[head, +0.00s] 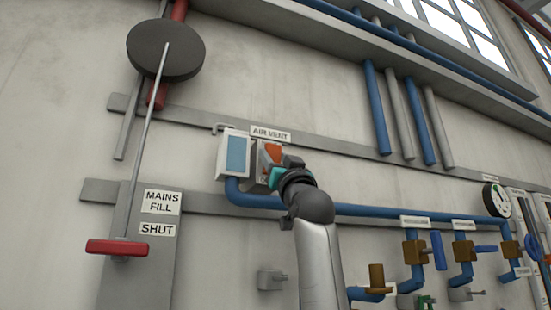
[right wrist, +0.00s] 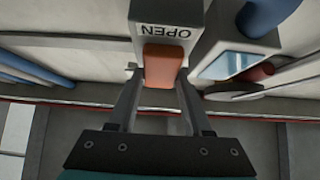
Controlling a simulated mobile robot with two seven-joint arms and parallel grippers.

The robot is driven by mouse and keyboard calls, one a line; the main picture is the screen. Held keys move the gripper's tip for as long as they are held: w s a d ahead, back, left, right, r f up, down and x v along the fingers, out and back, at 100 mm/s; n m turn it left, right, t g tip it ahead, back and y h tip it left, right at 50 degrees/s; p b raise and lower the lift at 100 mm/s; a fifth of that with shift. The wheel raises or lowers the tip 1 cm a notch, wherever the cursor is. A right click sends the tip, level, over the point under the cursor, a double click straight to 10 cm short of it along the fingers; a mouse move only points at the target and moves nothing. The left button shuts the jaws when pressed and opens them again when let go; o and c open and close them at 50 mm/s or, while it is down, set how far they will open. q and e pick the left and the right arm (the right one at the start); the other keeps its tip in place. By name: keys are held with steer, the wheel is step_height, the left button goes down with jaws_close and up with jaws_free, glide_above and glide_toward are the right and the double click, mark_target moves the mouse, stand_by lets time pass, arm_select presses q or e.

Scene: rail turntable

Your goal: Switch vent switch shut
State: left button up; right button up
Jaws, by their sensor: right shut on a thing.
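The vent switch has an orange lever (head: 272,151) on a small grey box, below the "AIR VENT" label (head: 270,134) on the wall. In the right wrist view the orange lever (right wrist: 164,66) lies between the two fingers of my right gripper (right wrist: 160,78), which is shut on it. The word "OPEN" (right wrist: 167,32) shows upside down on the box beyond the lever. In the head view my right gripper (head: 280,172) is at the switch and hides its lower part. My left gripper is not in view.
A grey box with a blue face (head: 237,156) stands just left of the switch. A blue pipe (head: 380,211) runs below. At left hangs a rod with a red handle (head: 117,247) beside the "MAINS FILL" sign (head: 162,202). Valves and a gauge (head: 496,200) are at right.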

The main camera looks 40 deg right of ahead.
jaws_close()
steer(key=shift+r, duration=0.1)
steer(key=shift+s+r+g+y, duration=0.1)
steer(key=shift+r+g+y, duration=0.1)
steer(key=shift+g, duration=0.35)
steer(key=shift+s+r+g+y, duration=0.1)
steer(key=shift+r+g+y, duration=0.1)
steer(key=shift+g, duration=0.35)
steer(key=shift+w+g+y, duration=0.15)
steer(key=shift+g+y, duration=0.15)
steer(key=shift+g, duration=0.7)
steer(key=o, duration=1.1)
jaws_free()
